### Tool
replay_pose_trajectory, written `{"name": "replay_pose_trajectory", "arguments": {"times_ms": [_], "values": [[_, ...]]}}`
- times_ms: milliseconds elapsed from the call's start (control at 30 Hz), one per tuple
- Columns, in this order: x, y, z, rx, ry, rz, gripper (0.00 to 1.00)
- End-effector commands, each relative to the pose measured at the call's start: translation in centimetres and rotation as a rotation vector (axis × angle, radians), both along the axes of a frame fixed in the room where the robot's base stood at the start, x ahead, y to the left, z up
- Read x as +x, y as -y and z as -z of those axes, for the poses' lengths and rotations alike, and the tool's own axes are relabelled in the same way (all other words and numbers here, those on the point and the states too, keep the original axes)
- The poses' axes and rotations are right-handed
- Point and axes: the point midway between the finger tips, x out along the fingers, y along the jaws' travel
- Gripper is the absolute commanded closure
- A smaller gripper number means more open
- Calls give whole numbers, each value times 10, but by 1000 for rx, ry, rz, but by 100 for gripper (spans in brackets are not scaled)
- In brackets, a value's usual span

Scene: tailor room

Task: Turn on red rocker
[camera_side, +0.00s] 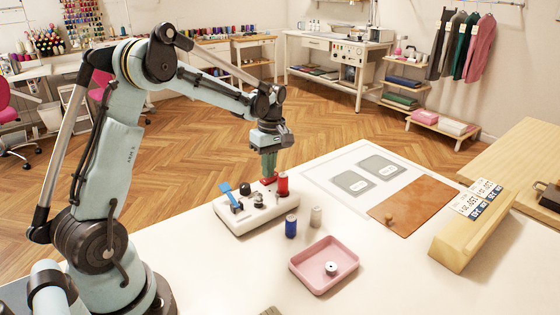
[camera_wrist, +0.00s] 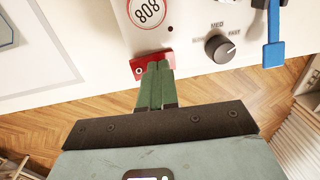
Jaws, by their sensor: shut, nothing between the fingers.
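The red rocker (camera_wrist: 141,67) sits at the edge of a white control box, beside a round 808 label (camera_wrist: 148,10). In the side view the white control box (camera_side: 262,217) stands on the table below my arm. My gripper (camera_wrist: 158,68) is shut and empty, with its green fingers over the rocker and hiding its middle. In the side view my gripper (camera_side: 268,176) points down at the rocker's red surface. I cannot tell whether the tips touch it or which way it is tipped.
A speed knob (camera_wrist: 219,48) and a blue lever (camera_wrist: 274,52) are on the box. A blue spool (camera_side: 291,227), pale spool (camera_side: 316,216) and pink tray (camera_side: 312,274) are in front. A leather piece (camera_side: 414,205) lies right.

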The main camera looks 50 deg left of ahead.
Motion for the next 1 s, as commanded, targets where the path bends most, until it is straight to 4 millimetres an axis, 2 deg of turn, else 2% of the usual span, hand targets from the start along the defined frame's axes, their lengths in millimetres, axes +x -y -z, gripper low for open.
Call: {"name": "replay_pose_trajectory", "arguments": {"times_ms": [267,367,800,1000], "values": [[-1,0,-8,0,0,0,100],[-4,0,-21,0,0,0,100],[-17,0,-109,0,0,-1,100],[-21,0,-131,0,0,-1,100]]}}
